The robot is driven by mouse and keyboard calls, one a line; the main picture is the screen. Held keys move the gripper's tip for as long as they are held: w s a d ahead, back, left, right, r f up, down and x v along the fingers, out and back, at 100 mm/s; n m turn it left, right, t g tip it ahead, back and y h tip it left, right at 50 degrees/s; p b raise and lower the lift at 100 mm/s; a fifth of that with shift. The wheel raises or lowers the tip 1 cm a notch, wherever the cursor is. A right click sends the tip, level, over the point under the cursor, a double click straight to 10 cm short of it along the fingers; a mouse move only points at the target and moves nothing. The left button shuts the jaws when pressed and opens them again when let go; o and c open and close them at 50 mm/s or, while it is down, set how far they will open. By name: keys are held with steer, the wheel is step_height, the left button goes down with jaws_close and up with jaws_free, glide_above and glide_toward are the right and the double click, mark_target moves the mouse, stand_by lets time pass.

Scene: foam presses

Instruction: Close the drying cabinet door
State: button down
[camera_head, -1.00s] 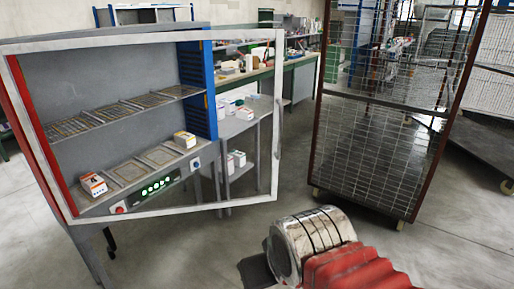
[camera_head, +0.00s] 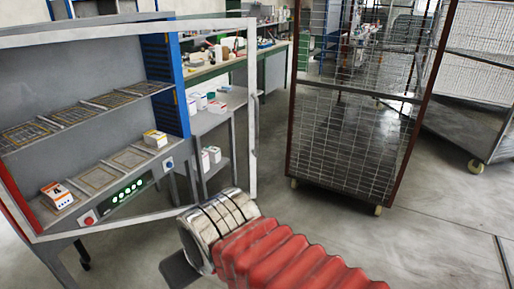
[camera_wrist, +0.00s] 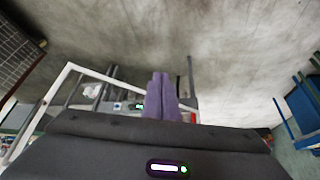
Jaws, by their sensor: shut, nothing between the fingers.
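The drying cabinet (camera_head: 100,139) is a grey unit with wire shelves and a blue side post, at the left of the head view. Its door (camera_head: 252,130) is a pale frame with a clear middle and stands open. Its free edge, with a handle (camera_head: 257,106), is well right of the post. The door also appears as a white frame in the wrist view (camera_wrist: 53,88). My arm's silver wrist is just below the door's lower right corner in the head view; the fingertips are hidden there. In the wrist view my gripper (camera_wrist: 160,78) shows purple fingers pressed together, empty.
A tall mesh cart (camera_head: 352,120) on wheels stands right of the door, with another cart (camera_head: 480,135) behind it. A side table (camera_head: 218,118) with small boxes is behind the door. Open concrete floor (camera_head: 400,250) lies at the front right.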

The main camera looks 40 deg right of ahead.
steer(key=w+d+r+m+t+h, duration=0.1)
steer(key=w+d+t+h, duration=0.2)
steer(key=w+d, duration=0.85)
steer(key=w+d+r+m+t+h, duration=0.1)
steer(key=w+d+m+t+h, duration=0.15)
steer(key=w+d, duration=0.85)
steer(key=s+d+f+t+y, duration=0.1)
steer(key=s+d+f+t, duration=0.2)
steer(key=d, duration=0.6)
steer(key=s+d+f+n+t+y, duration=0.1)
steer(key=s+d+f+t, duration=0.2)
steer(key=d, duration=0.7)
steer(key=shift+s+d, duration=0.25)
steer(key=shift+w+t, duration=0.15)
steer(key=shift+t, duration=0.1)
glide_toward(257, 144)
steer(key=w, duration=0.2)
steer(key=w+d, duration=0.1)
steer(key=w, duration=0.2)
steer(key=shift+w+d, duration=0.25)
steer(key=shift+w, duration=0.45)
